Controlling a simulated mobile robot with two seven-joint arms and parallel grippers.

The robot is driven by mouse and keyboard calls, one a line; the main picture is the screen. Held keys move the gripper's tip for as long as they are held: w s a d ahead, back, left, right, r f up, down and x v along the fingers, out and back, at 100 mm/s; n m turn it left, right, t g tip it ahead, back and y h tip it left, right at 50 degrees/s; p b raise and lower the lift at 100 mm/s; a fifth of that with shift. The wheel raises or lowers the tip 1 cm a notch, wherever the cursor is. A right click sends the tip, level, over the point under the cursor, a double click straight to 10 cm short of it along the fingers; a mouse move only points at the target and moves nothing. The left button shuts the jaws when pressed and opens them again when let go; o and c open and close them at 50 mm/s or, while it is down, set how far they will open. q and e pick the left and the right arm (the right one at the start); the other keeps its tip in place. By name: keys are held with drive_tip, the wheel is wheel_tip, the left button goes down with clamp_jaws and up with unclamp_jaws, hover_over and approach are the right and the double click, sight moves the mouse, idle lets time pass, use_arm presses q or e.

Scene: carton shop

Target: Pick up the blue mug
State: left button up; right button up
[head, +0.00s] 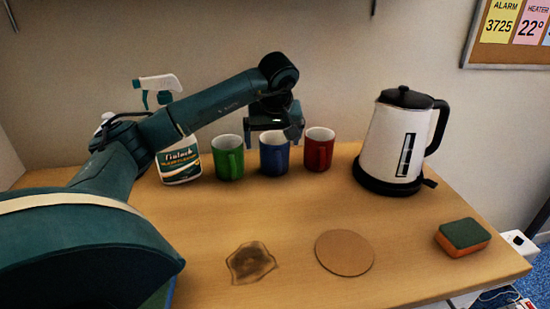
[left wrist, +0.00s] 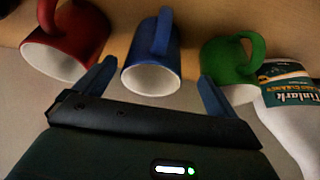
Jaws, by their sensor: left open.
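The blue mug (head: 273,155) stands upright on the wooden table between a green mug (head: 228,158) and a red mug (head: 319,150) in the head view. My left gripper (head: 273,137) is open above the blue mug and hides part of its rim. In the left wrist view, the blue mug (left wrist: 153,62) is between the two spread fingers of my left gripper (left wrist: 155,80), with its handle toward the top. The red mug (left wrist: 70,42) and green mug (left wrist: 230,65) lie outside the fingers. I cannot tell whether a finger touches any mug. My right gripper is not in view.
A spray bottle (head: 180,162) stands left of the green mug, partly behind my arm. A white kettle (head: 398,140) stands to the right. A cork coaster (head: 344,253), a brown stain (head: 250,262) and a sponge (head: 462,237) are nearer the front. The table's middle is clear.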

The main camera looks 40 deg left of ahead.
use_arm(q)
drive_tip(key=x, duration=0.5)
drive_tip(key=shift+w+d+f, duration=0.25)
drive_tip(key=shift+w+f, duration=0.05)
drive_tip(key=shift+f, duration=0.1)
drive_tip(key=shift+r, duration=0.1)
drive_tip(key=c, duration=1.3)
